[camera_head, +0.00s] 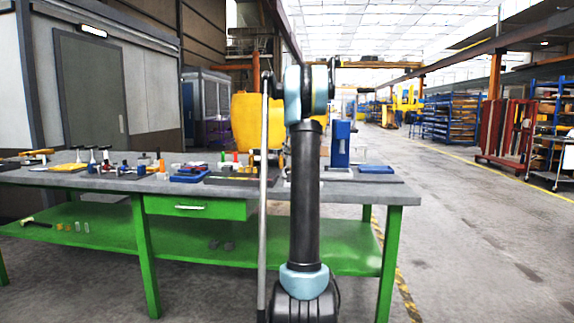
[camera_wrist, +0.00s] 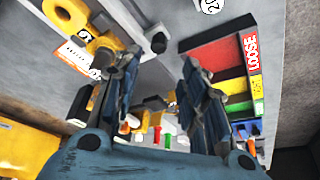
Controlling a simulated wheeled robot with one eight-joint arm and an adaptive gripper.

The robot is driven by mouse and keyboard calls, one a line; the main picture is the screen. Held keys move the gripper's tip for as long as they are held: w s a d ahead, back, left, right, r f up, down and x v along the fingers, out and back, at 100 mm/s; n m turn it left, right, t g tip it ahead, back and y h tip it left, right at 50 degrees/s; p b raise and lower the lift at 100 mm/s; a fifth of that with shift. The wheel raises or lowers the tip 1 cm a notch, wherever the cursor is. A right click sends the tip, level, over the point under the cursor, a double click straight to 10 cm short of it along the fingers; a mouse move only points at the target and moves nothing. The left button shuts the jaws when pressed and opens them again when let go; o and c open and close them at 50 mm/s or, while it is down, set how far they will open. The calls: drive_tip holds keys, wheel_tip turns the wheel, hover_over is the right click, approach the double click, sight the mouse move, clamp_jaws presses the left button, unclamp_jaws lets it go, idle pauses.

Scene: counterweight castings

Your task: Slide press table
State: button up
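A blue upright press-like body (camera_head: 341,145) stands on the grey top of the green workbench (camera_head: 60,178), just right of my arm in the head view. My arm hides the area directly left of it. A separate sliding table on the press cannot be made out. My gripper (camera_wrist: 160,62) shows in the wrist view with its two dark fingers apart and nothing held between them. A grey bar with a dark round end (camera_wrist: 158,42) lies beyond the fingertips; whether it belongs to the press I cannot tell. The gripper itself is not clearly visible in the head view.
A low blue item (camera_head: 376,169) lies right of the press. Hand tools and trays cover the bench's left side. A red, yellow and green panel marked LOOSE (camera_wrist: 222,62) and yellow parts (camera_wrist: 75,20) show in the wrist view. Open floor (camera_head: 470,240) lies right of the bench.

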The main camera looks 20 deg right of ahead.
drive_tip(key=shift+v, duration=2)
drive_tip(key=s+a+f+m, duration=0.1)
drive_tip(key=s+a+f, duration=0.3)
drive_tip(key=s, duration=0.6)
drive_tip(key=s+a+f+g, duration=0.1)
drive_tip(key=s+a+f, duration=0.1)
drive_tip(key=s+a, duration=0.55)
drive_tip(key=s+a+f+m, duration=0.1)
drive_tip(key=s+a+f, duration=0.2)
drive_tip(key=s, duration=0.8)
drive_tip(key=s+a+f+m, duration=0.1)
drive_tip(key=s+a+f, duration=0.1)
drive_tip(key=s+f, duration=0.9)
drive_tip(key=s+a+f+m+h, duration=0.1)
drive_tip(key=s+a+f, duration=0.1)
drive_tip(key=s+f, duration=1)
drive_tip(key=s, duration=0.3)
drive_tip(key=shift+f+g+h, duration=0.15)
drive_tip(key=shift+g+h, duration=0.15)
drive_tip(key=shift+g, duration=0.1)
drive_tip(key=shift+s, duration=0.15)
drive_tip(key=shift+c, duration=0.7)
